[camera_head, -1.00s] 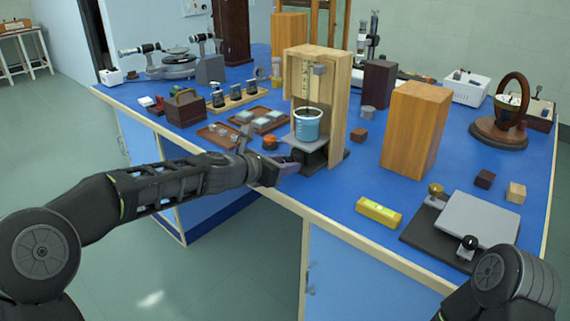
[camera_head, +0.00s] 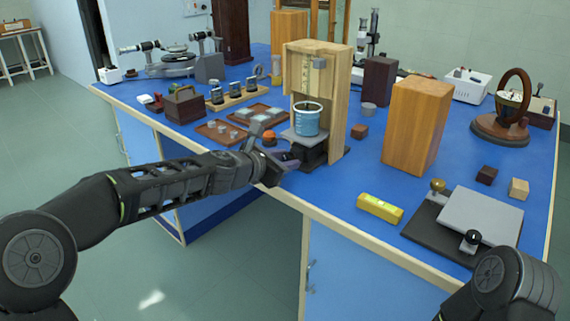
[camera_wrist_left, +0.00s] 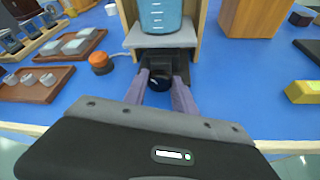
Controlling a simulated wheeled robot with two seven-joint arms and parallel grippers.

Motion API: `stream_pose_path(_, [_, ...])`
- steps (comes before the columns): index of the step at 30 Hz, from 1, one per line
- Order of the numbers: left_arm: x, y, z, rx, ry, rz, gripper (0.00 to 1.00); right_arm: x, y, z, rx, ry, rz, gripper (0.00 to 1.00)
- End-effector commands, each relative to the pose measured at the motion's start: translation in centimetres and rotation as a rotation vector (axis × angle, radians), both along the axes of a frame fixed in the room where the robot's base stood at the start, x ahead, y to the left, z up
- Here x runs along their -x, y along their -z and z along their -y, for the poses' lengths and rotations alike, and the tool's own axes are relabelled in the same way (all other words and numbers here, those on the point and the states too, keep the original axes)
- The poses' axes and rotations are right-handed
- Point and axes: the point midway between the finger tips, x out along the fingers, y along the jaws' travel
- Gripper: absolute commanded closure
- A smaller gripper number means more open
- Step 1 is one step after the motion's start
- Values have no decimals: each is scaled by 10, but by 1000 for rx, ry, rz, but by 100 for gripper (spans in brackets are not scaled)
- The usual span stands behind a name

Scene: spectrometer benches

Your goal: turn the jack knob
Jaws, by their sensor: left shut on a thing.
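The lab jack (camera_head: 313,154) stands under a beaker of blue liquid (camera_head: 306,121), inside an open-fronted wooden case (camera_head: 339,95). Its grey top plate (camera_wrist_left: 162,38) shows in the left wrist view. The dark round jack knob (camera_wrist_left: 160,84) faces me at the jack's front. My left gripper (camera_wrist_left: 160,90) has its two purple fingers on either side of the knob and is shut on it. In the head view the left gripper (camera_head: 290,160) is at the jack's front and hides the knob. My right gripper is out of view; only part of the arm shows at lower right.
An orange round-topped object (camera_wrist_left: 101,62) sits left of the jack, beside trays of small pieces (camera_head: 220,133). A yellow level (camera_head: 380,208), a wooden block (camera_head: 415,125) and a grey-plated device (camera_head: 480,217) stand to the right. The bench's front edge is close below the gripper.

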Motion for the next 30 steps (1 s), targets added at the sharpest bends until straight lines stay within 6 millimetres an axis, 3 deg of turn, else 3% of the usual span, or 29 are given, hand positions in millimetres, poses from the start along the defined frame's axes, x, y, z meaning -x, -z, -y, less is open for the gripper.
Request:
stream_pose_path(13, [2, 5, 2, -255, 0, 185, 100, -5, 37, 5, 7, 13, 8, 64])
stream_pose_path(30, [2, 2, 2, -331, 1, 239, 100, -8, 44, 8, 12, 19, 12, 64])
